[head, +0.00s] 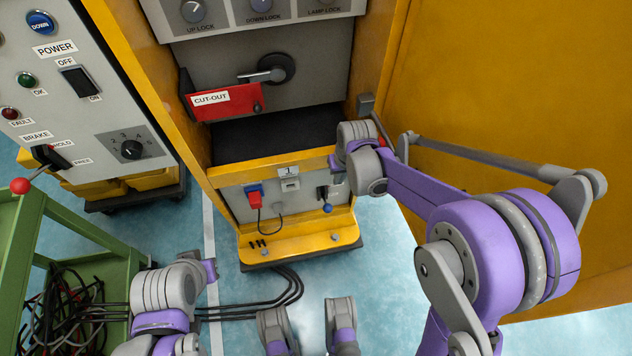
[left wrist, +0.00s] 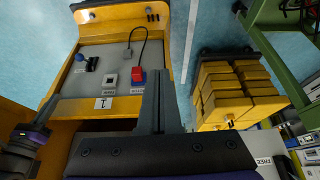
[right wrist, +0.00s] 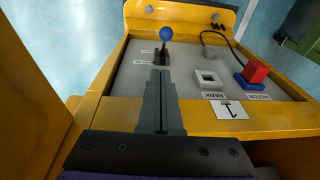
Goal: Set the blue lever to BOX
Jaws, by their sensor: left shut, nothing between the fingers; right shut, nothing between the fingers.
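The blue lever has a round blue knob (head: 327,207) and a dark slotted base on the low grey panel of the yellow cabinet. In the right wrist view, the knob (right wrist: 166,33) stands at the far end of the slot, beside two small labels too small to read. The lever also shows in the left wrist view (left wrist: 80,57). My right gripper (right wrist: 160,72) is shut and empty, above the panel and on the near side of the lever, seemingly apart from it. My left gripper (left wrist: 158,75) is shut and empty, left of the panel in the head view.
The yellow cabinet wall (head: 530,90) stands at right, a green cart (head: 95,255) at left. Cables cross the floor.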

